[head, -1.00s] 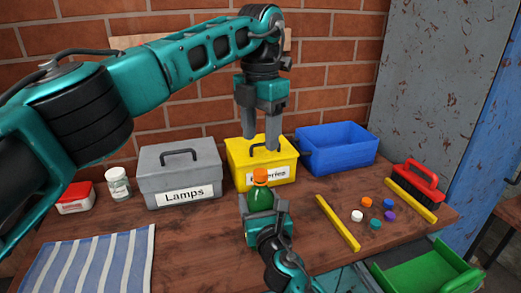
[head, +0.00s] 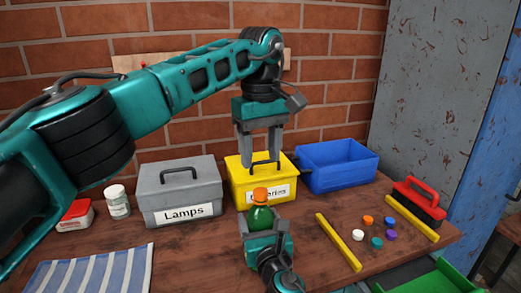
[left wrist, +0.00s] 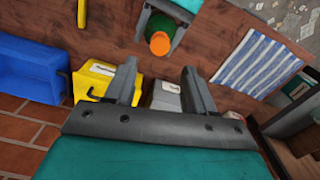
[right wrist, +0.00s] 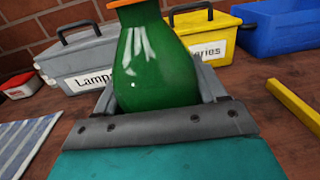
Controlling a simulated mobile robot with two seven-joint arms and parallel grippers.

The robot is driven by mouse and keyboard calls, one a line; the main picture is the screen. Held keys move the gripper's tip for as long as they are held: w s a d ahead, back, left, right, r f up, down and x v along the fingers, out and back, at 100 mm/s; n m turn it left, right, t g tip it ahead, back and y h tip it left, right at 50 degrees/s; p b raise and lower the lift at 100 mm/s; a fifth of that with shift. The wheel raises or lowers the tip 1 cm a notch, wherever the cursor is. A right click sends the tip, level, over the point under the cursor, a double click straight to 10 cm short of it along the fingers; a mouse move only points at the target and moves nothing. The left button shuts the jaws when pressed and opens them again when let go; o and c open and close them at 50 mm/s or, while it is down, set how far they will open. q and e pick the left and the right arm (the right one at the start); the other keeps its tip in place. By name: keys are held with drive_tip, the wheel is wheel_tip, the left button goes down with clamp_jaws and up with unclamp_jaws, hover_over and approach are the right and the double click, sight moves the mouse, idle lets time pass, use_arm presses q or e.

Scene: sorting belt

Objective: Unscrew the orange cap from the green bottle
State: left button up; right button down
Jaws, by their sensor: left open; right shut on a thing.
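The green bottle (head: 260,219) stands upright at the middle of the table with the orange cap (head: 260,194) on its top. My right gripper (head: 264,238) is shut on the bottle's body; the right wrist view shows the bottle (right wrist: 155,70) between its fingers and the cap (right wrist: 125,3) cut off at the top edge. My left gripper (head: 261,163) is open and empty, pointing down above and behind the bottle, in front of the yellow box. In the left wrist view the cap (left wrist: 160,43) lies beyond the open fingers (left wrist: 155,85), apart from them.
The grey Lamps box (head: 182,193), yellow box (head: 238,184) and blue bin (head: 337,165) line the back. Several loose caps (head: 377,243) lie at the right by a yellow bar (head: 339,243). A red brush (head: 418,201) and a striped cloth (head: 94,277) flank the table.

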sight(261, 191)
use_arm(q)
drive_tip(key=shift+m, duration=0.8)
drive_tip(key=shift+f, duration=4.05)
clamp_jaws()
